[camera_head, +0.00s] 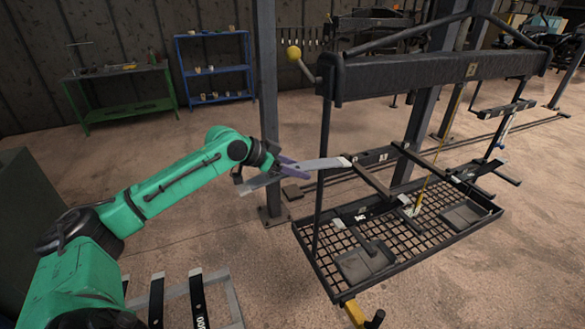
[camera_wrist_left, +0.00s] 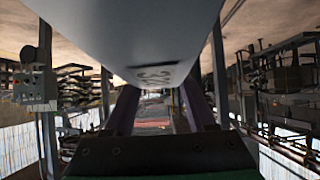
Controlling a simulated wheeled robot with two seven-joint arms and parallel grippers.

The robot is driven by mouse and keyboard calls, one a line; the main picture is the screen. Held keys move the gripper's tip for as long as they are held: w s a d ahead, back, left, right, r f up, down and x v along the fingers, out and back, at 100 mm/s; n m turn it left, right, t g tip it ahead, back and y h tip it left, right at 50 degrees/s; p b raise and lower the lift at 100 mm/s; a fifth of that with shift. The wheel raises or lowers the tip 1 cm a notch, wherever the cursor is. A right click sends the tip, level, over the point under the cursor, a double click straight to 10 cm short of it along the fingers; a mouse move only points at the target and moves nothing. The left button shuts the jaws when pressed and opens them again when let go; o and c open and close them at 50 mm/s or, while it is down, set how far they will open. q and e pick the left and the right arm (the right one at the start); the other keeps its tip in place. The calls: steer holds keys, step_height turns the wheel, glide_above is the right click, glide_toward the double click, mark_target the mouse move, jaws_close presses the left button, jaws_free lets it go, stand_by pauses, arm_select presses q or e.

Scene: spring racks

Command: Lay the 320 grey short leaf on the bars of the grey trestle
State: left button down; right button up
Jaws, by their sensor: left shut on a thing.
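My left gripper (camera_head: 284,168) is shut on a grey leaf (camera_head: 325,163), a long, slightly curved strip with a pale far end. It is held in the air, well above the floor, and sticks out to both sides of the fingers. A grey trestle (camera_head: 234,301) stands at the bottom left, cut off by the frame edge. Black leaves (camera_head: 198,300) with white ends lie across it. My right gripper is out of view.
A hanging black rack with a mesh tray (camera_head: 320,262) stands right of my gripper, its upright close to the leaf. A steel post (camera_head: 265,80) rises behind. A green bench (camera_head: 125,108) and blue shelf (camera_head: 215,68) stand far back. Floor between trestle and rack is clear.

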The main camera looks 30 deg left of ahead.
arm_select(q)
steer(key=shift+s+a+r, duration=0.2)
steer(key=shift+d, duration=0.1)
